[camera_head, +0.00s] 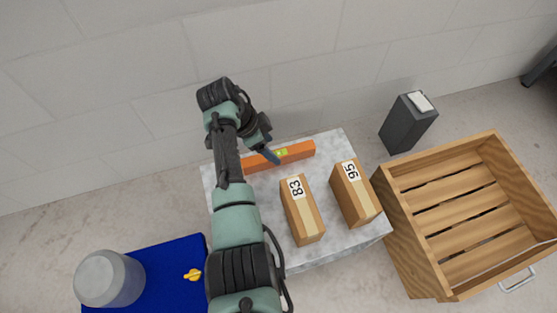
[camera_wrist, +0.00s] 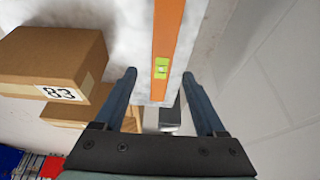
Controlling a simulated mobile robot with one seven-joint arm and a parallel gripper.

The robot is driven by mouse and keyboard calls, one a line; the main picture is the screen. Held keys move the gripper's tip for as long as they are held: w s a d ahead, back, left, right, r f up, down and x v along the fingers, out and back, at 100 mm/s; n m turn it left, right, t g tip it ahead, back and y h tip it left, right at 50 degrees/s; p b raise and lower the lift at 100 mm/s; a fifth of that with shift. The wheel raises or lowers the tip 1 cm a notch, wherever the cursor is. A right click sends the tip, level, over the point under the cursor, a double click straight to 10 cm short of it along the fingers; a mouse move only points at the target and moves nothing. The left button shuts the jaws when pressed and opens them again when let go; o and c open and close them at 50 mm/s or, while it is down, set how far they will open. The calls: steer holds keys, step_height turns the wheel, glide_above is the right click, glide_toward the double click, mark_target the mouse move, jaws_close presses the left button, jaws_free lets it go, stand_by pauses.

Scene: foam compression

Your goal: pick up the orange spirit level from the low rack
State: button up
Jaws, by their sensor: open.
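The orange spirit level (camera_head: 297,152) lies along the back of the low rack (camera_head: 298,260), with a yellow-green vial near its middle. In the head view my arm and gripper (camera_head: 273,158) cover part of it. In the wrist view the spirit level (camera_wrist: 166,38) runs from the top edge down to between my fingers, and its vial shows clearly. My gripper (camera_wrist: 163,85) is open, with one blue finger on each side of the level's line. Nothing is held, and I cannot tell how far above the level the fingertips are.
Two cardboard boxes, marked 83 (camera_head: 303,218) and 95 (camera_head: 358,200), stand on the rack in front of the level. A wooden crate (camera_head: 388,218) stands to the right, with a dark grey block (camera_head: 405,128) behind it. A blue mat (camera_head: 160,263) with a grey cylinder (camera_head: 110,279) lies left.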

mark_target(278, 153)
steer(key=shift+b+x, duration=2.2)
steer(key=shift+x, duration=0.85)
steer(key=shift+w+r, duration=0.1)
steer(key=shift+r, duration=0.05)
jaws_close()
